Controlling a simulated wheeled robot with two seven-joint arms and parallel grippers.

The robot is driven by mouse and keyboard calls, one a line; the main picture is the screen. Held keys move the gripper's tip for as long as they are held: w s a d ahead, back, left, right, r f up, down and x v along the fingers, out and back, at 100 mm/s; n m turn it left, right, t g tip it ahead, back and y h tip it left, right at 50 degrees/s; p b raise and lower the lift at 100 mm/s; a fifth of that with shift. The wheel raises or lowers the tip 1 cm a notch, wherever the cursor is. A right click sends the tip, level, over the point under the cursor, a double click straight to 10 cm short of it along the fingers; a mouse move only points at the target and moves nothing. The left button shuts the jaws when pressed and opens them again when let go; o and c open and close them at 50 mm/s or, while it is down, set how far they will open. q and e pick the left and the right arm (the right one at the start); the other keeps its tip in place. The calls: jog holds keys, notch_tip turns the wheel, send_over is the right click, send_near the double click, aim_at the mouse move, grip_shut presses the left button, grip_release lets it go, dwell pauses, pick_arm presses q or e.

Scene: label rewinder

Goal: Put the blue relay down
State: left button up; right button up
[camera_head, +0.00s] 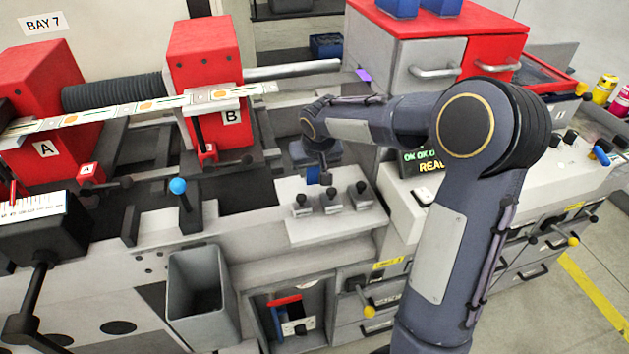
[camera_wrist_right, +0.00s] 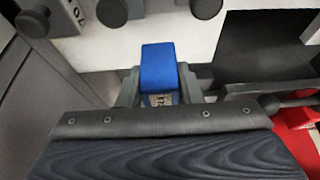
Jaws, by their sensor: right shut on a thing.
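The blue relay (camera_wrist_right: 158,68) is a small block held between the two grey fingers of my right gripper (camera_wrist_right: 159,88) in the right wrist view. In the head view, my right gripper (camera_head: 319,174) points down at the back edge of the light panel with black knobs (camera_head: 290,231), and a little of the relay's blue shows there. The relay's underside is hidden, so I cannot tell whether it touches anything. My left gripper is not in view.
Several black knobs (camera_head: 331,201) stand close by on the panel. A blue-tipped lever (camera_head: 178,187) and red block B (camera_head: 206,80) are to the left. An open grey bin (camera_head: 196,295) hangs in front. A control box with a lit screen (camera_head: 425,162) is to the right.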

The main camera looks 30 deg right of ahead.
aim_at(315, 182)
jog(key=f, duration=0.1)
jog(key=s+f, duration=0.1)
jog(key=f, duration=0.1)
jog(key=shift+f, duration=0.3)
jog(key=shift+d+f, duration=0.1)
jog(key=shift+f, duration=0.2)
jog(key=shift+f, duration=0.15)
jog(key=o, duration=1)
